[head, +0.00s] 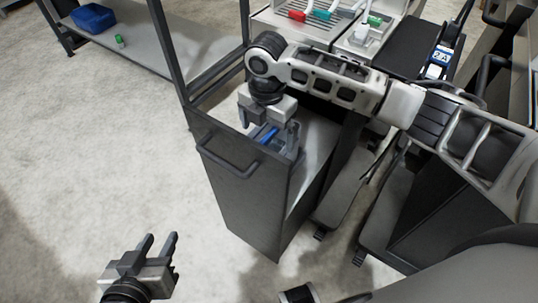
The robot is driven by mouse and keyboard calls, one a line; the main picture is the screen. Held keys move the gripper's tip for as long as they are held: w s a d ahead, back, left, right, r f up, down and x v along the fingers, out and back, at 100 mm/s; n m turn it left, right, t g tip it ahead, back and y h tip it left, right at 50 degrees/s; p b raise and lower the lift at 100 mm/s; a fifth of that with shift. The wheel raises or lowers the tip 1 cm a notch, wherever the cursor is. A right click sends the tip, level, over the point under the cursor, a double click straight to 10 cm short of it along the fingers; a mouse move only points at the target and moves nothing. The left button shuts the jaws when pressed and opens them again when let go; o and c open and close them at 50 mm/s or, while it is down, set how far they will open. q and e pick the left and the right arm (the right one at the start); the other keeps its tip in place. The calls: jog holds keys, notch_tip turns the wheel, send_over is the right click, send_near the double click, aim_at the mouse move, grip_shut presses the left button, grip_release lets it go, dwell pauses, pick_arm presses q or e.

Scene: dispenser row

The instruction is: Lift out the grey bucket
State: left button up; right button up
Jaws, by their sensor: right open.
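A tall dark grey pull-out drawer (243,190) with a bar handle (228,158) on its front stands open under the counter. My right gripper (283,148) points down into the top of this drawer, close behind its front panel. It is open, and its fingertips are partly hidden by the drawer's edge. A small blue piece (268,134) shows beside its fingers; I cannot tell what it belongs to. A light grey surface (318,140) shows inside the drawer, but I cannot tell whether it is the grey bucket. My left gripper (160,240) is open and empty above the floor at lower left.
A counter unit (300,32) with a red (297,15) and a teal handle (322,15) stands behind the drawer. A low shelf (150,45) at upper left holds a blue bin (93,18) and a small green item (120,41). The floor on the left is clear.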

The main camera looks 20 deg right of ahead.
jog(key=f, duration=0.4)
jog(key=shift+d, duration=0.2)
jog(key=shift+r, duration=0.1)
jog(key=c, duration=1.9)
pick_arm(q)
jog(key=shift+f, duration=0.1)
pick_arm(e)
jog(key=shift+r, duration=0.1)
jog(key=shift+r, duration=0.6)
notch_tip(320, 180, up, 6)
jog(key=shift+f+p, duration=0.1)
jog(key=shift+p, duration=0.25)
pick_arm(q)
jog(key=shift+r+p, duration=0.35)
pick_arm(e)
jog(key=s+d, duration=0.3)
jog(key=s, duration=0.1)
jog(key=s+d, duration=0.4)
jog(key=s, duration=0.1)
jog(key=s+d, duration=0.4)
jog(key=s, duration=0.1)
jog(key=shift+s+f, duration=0.15)
